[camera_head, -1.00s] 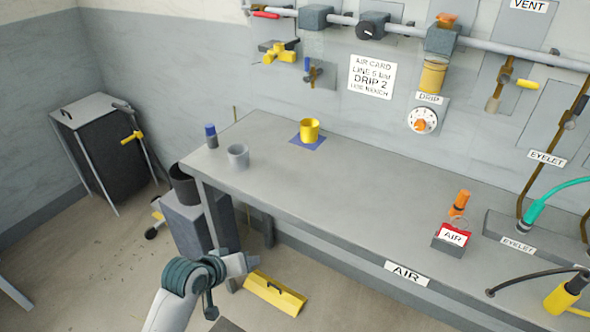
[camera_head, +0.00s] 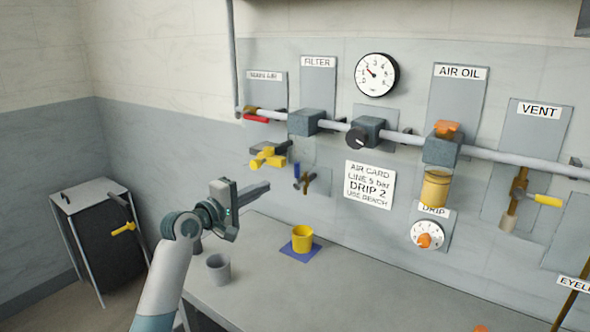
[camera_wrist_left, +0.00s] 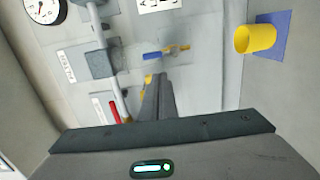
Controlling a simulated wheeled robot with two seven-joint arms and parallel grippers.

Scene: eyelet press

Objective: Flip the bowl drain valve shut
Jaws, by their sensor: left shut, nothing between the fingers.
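The small drain valve (camera_head: 306,181) sits on the wall panel below the clear filter bowl (camera_head: 303,150). Its blue lever (camera_head: 297,170) stands upright in the head view. The blue lever also shows in the left wrist view (camera_wrist_left: 152,55), just beyond the fingertips. My left gripper (camera_head: 264,187) is shut and empty, its fingers pointing right toward the valve. A gap shows between fingertips and valve in the head view. The shut fingers also show in the left wrist view (camera_wrist_left: 157,80). My right gripper is not in view.
A yellow-handled fitting (camera_head: 268,156) sits on the wall left of the drain valve, close to my fingers. A yellow cup (camera_head: 302,239) on a blue mat (camera_head: 288,251) and a grey cup (camera_head: 218,269) stand on the bench (camera_head: 260,295) below. A pipe (camera_head: 400,137) runs above.

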